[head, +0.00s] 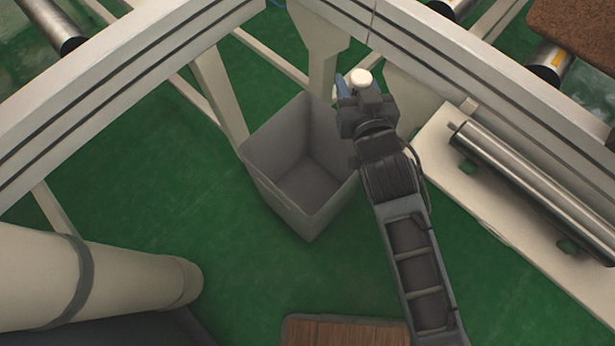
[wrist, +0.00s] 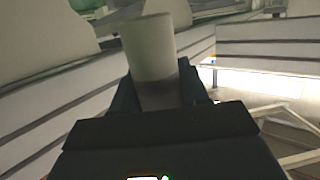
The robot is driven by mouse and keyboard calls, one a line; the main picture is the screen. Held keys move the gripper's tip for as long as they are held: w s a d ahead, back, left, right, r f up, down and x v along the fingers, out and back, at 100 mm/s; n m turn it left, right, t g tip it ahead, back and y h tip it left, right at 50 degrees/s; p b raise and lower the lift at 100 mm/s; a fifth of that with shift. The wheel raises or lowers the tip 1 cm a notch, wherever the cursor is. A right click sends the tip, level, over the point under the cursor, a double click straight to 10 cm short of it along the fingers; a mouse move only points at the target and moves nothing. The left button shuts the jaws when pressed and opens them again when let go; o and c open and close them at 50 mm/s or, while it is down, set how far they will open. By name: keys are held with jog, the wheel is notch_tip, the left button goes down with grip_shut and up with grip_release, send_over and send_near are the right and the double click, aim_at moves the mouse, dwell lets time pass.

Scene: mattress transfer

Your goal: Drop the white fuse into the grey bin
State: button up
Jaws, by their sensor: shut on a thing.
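The white fuse (head: 361,78) is held in my gripper (head: 352,88), which is shut on it. In the wrist view the fuse (wrist: 150,48) is a pale cylinder standing up between the two dark fingers (wrist: 165,90); its lower part is in shadow. The grey bin (head: 292,199) stands on the green floor, open at the top and empty as far as I can see. In the head view my gripper and the fuse are at the bin's upper right corner. I cannot tell their height above the rim. The bin is not clear in the wrist view.
White conveyor frames (head: 130,85) run along the left and the upper right, with legs behind the bin. A steel roller (head: 535,185) lies on a pale beam at the right. A brown slab (head: 575,32) is at the top right. Green floor is free left of the bin.

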jog(key=a+f+b, duration=0.3)
jog(key=f+b, duration=0.4)
jog(key=a+f+n+y+b, duration=0.1)
jog(key=a+f+b, duration=0.3)
jog(key=f+b, duration=0.3)
jog(key=shift+s+a+f+b, duration=0.15)
jog(key=shift+s+f+b, duration=0.1)
jog(key=shift+s+b, duration=0.15)
jog(key=o, duration=1.2)
jog(key=shift+r, duration=0.1)
jog(key=d+r+m+h+p, duration=0.1)
jog(key=d+r+p, duration=0.5)
jog(key=r+p, duration=0.2)
jog(key=d+r+h+p, duration=0.1)
jog(key=d+r+p, duration=0.4)
jog(key=r+p, duration=0.4)
jog(key=d+r+m+h+p, duration=0.1)
jog(key=d+r+p, duration=0.5)
jog(key=p, duration=0.9)
jog(key=shift+d+r+m, duration=0.15)
jog(key=shift+r, duration=0.65)
jog(key=shift+d+r+m, duration=0.15)
jog(key=shift+r, duration=0.65)
